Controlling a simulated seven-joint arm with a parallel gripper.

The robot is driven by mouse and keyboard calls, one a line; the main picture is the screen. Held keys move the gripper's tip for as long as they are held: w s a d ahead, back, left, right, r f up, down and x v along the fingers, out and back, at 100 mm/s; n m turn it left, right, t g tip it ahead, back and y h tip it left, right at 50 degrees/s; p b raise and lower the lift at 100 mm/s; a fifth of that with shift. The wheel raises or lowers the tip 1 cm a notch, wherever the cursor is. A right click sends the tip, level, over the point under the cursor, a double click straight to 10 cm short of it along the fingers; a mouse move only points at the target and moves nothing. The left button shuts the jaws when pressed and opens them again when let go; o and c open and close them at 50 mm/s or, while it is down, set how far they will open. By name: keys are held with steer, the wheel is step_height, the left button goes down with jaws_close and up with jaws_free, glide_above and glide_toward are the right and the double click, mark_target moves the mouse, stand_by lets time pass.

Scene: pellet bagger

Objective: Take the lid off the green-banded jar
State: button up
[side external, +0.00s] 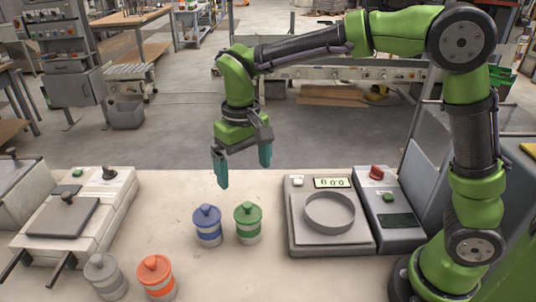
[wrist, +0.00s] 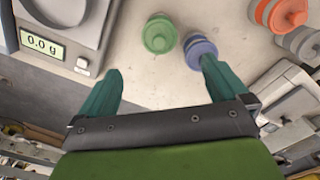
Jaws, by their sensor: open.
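The green-banded jar (side external: 248,228) stands upright on the bench with its green knobbed lid (side external: 248,211) on. It stands just right of the blue-banded jar (side external: 207,231). In the wrist view the green lid (wrist: 159,35) shows from above, beyond and between my fingertips. My gripper (side external: 243,170) is open and empty, above and behind the two jars in the side view. Its teal fingers (wrist: 161,70) are spread wide in the wrist view and touch nothing.
An orange jar (side external: 156,279) and a grey jar (side external: 105,278) stand at the front left. A scale (side external: 327,240) with a round pan sits to the right, beside a control box (side external: 388,215). A sealer-like machine (side external: 75,215) stands at the left. The bench behind the jars is clear.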

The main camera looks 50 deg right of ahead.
mark_target(247, 203)
step_height(247, 203, down, 11)
steer(key=shift+f, duration=0.1)
stand_by(0.4)
steer(key=shift+c, duration=0.2)
steer(key=c, duration=1)
steer(key=shift+r, duration=0.2)
steer(key=shift+c, duration=0.2)
